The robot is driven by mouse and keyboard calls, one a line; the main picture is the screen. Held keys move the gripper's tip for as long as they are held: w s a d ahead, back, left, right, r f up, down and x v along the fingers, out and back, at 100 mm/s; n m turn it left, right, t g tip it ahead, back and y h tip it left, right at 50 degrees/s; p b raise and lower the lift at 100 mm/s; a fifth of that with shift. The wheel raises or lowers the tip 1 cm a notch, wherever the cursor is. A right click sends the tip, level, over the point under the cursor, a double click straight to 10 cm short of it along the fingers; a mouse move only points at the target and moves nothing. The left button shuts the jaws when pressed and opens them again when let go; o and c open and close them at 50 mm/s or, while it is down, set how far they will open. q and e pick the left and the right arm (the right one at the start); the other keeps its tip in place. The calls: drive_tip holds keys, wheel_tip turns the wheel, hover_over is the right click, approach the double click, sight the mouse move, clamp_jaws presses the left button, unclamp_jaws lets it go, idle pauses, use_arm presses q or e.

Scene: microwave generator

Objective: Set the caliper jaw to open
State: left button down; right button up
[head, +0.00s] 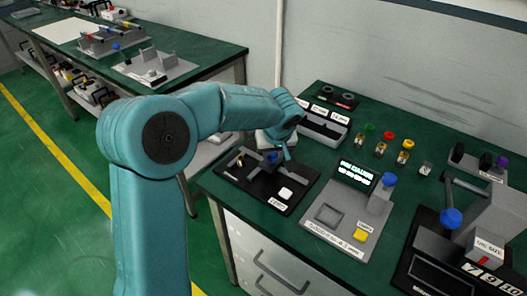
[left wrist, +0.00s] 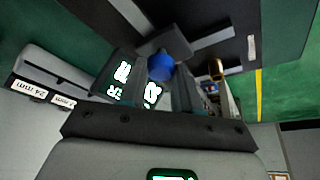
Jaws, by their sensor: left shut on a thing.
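The caliper fixture is a black base plate (head: 248,187) near the left edge of the green bench, with grey jaw parts and a white button (head: 286,193). Its blue knob (head: 272,157) shows just under my left gripper (head: 284,150). In the left wrist view the blue knob (left wrist: 161,67) sits between the two fingers of my left gripper (left wrist: 155,85), which is shut on it. Lit characters on a dark display (left wrist: 122,72) show beside one finger, partly covered. The jaw gap is hard to make out behind the hand. My right gripper is not in view.
A grey calibration box (head: 345,215) with lit display and yellow button stands right of the caliper. A grey slotted holder (head: 322,126) is behind it. Small coloured-cap items (head: 387,143) stand at the back. A press-like device with a blue knob (head: 451,217) stands far right.

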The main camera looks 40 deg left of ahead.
use_arm(q)
drive_tip(key=shift+d, duration=0.25)
drive_tip(key=shift+a, duration=0.1)
drive_tip(key=c, duration=0.8)
unclamp_jaws()
drive_tip(key=shift+r, duration=0.15)
drive_tip(key=v, duration=1.6)
drive_tip(key=shift+d+p, duration=0.25)
drive_tip(key=shift+p, duration=0.15)
